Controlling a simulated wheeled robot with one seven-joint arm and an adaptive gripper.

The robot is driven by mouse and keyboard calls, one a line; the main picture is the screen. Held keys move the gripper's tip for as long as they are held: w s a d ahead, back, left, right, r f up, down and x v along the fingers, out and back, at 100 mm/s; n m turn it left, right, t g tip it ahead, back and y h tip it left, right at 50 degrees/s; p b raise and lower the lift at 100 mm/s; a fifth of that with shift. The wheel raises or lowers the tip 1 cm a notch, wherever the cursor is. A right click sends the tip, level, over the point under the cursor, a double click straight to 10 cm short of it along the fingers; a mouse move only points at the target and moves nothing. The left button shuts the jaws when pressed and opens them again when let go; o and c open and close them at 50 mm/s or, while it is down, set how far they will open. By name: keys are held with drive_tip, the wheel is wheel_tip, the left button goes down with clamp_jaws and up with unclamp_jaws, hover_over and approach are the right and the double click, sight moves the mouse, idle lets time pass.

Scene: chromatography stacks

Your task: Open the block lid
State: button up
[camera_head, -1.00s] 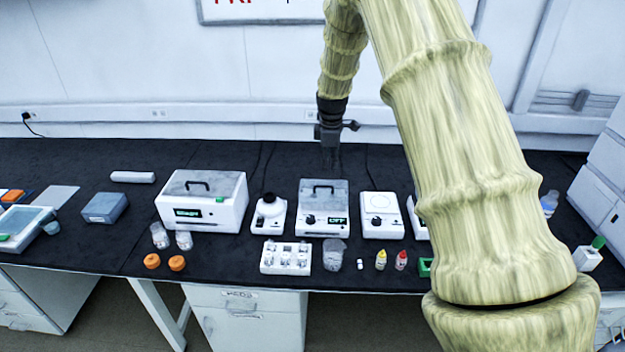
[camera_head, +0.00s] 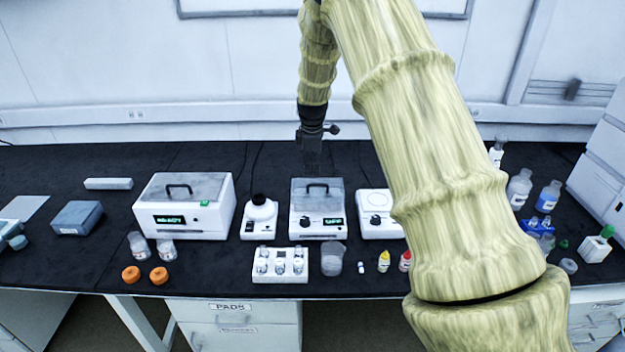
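Two white devices have grey lids with dark arch handles, and both lids are down. One is a larger box (camera_head: 184,208) left of centre, with a green READY display and a green button; its lid (camera_head: 205,183) is grey. The other is a smaller block unit (camera_head: 317,222) at the centre, with a knob and an OFF display; its lid (camera_head: 328,201) is grey. Which one the task means is not marked. My gripper (camera_head: 312,168) hangs pointing down, above and behind the smaller unit's lid, apart from its handle. Its fingers are dark against the black bench, so their opening is unclear.
A small white device with a black top (camera_head: 259,217) stands between the units, and a flat white device (camera_head: 376,213) stands right. In front are a vial rack (camera_head: 281,268), a beaker (camera_head: 332,259) and dropper bottles (camera_head: 384,262). My arm hides part of the right bench.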

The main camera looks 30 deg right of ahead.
sight(313, 185)
drive_tip(key=shift+w+d+f+p, duration=0.2)
drive_tip(key=shift+f+p, duration=0.2)
drive_tip(key=shift+f, duration=0.95)
drive_tip(key=shift+w+d+f+p, duration=0.2)
drive_tip(key=shift+f+p, duration=0.2)
drive_tip(key=shift+f, duration=0.95)
drive_tip(key=shift+w+d+f+p, duration=0.2)
drive_tip(key=shift+f+p, duration=0.2)
drive_tip(key=shift+f, duration=0.95)
clamp_jaws()
